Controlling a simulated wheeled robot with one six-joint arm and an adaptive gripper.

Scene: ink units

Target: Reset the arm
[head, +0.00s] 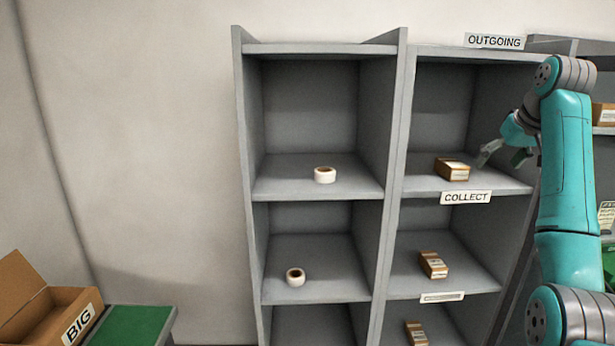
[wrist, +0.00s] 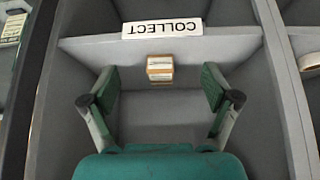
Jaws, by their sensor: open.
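My teal arm stands at the right of the head view, with my gripper (head: 507,155) in front of the shelf compartment labelled COLLECT. In the wrist view my gripper (wrist: 160,100) is open, its two fingers spread wide with nothing between the tips. A small brown box (head: 452,169) with a pale label sits on that COLLECT shelf, to the left of my gripper in the head view. The box also shows in the wrist view (wrist: 160,68), beyond the fingertips and apart from them.
A grey shelf unit (head: 397,130) holds white tape rolls (head: 325,175) (head: 295,276) in its left column and more brown boxes (head: 433,265) (head: 416,333) lower right. An OUTGOING sign (head: 495,42) is above. An open BIG carton (head: 50,318) and a green-topped table (head: 133,326) stand lower left.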

